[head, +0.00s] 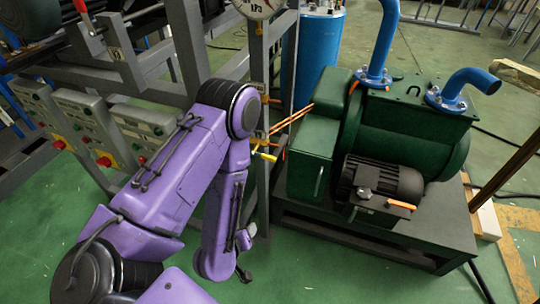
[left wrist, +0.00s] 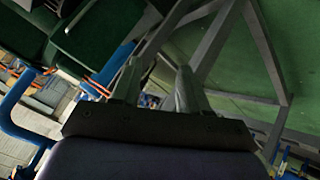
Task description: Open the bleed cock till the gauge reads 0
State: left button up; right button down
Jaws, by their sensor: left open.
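The gauge (head: 256,6) is a white dial at the top edge of the head view. It is cut off, and its reading cannot be made out. A small yellow lever (head: 264,156), which looks like the bleed cock's handle, sits below it beside the grey frame post. My purple left arm (head: 160,180) rises to the elbow just left of this lever, and its forearm hangs down below. My left gripper (left wrist: 157,78) shows in the left wrist view with two grey fingers apart and nothing between them. The cock cannot be made out in that view. My right gripper is not in view.
A green pump (head: 400,130) with blue pipes (head: 382,40) stands on a dark base to the right. A blue tank (head: 318,60) is behind the frame. Grey switch boxes (head: 85,120) line the left. Orange rods (head: 292,118) project near the lever. Green floor is clear in front.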

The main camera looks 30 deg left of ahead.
pick_arm(q)
jog(key=w+r+n+t+b, duration=0.2)
jog(key=w+r+n+t, duration=0.4)
jog(key=w+r, duration=0.25)
jog(key=n+t+y, duration=0.2)
jog(key=n, duration=0.2)
send_near(268, 159)
jog(key=w, duration=0.2)
jog(key=p+x, duration=0.2)
jog(key=x, duration=0.8)
jog(key=shift+s+a, duration=0.1)
jog(key=shift+a, duration=0.05)
jog(key=shift+w, duration=0.3)
grip_shut()
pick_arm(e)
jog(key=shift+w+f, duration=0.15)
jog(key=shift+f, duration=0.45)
